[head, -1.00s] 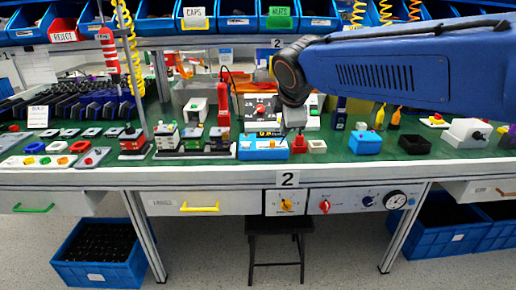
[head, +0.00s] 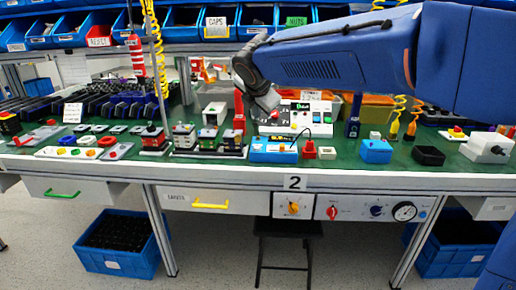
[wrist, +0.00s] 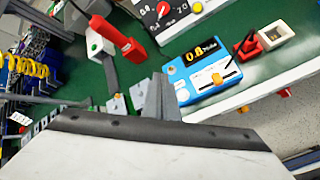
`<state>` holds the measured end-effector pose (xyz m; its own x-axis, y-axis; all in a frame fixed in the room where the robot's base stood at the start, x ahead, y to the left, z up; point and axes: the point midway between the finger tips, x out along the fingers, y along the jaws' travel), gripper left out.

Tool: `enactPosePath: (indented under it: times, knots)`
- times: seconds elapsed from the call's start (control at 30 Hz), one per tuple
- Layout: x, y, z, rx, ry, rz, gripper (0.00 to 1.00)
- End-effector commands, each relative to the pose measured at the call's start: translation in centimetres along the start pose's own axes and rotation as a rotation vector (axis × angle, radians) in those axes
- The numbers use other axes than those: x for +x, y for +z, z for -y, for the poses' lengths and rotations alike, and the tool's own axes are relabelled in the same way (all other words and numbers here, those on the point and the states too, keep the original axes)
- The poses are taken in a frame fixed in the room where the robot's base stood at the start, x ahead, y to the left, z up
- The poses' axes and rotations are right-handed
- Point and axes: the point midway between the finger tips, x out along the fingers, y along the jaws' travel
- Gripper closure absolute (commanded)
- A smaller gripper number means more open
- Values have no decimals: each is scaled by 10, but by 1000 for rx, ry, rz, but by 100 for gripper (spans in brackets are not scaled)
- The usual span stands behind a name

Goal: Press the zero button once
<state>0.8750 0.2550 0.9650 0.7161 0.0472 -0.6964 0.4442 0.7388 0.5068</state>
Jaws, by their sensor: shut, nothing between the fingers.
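A blue meter box (head: 273,151) stands at the front edge of the green bench in the head view. In the wrist view the blue box (wrist: 210,70) shows a dark display with yellow digits, a yellow knob or button and a white strip. I cannot make out a label that reads zero. My gripper (head: 270,106) hangs above and behind the blue box in the head view, in front of a white control panel (head: 318,119). In the wrist view my gripper (wrist: 158,92) is shut and empty, with the blue box apart from it on the right.
A red item (head: 309,150) and a small white box (head: 327,153) stand right of the blue box. Several small machines (head: 184,137) stand to its left. A yellow coiled cord (head: 156,45) hangs at left. A stool (head: 283,235) stands under the bench.

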Motion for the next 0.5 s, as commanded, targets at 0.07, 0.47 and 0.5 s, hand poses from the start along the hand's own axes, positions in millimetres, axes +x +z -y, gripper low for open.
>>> enactPosePath:
  times: [0.07,0.47,0.5]
  knots:
    - [0,0,0,1,0,0,100]
    - [22,-16,17,0,-3,-1,100]
    - [26,-19,20,0,-3,0,100]
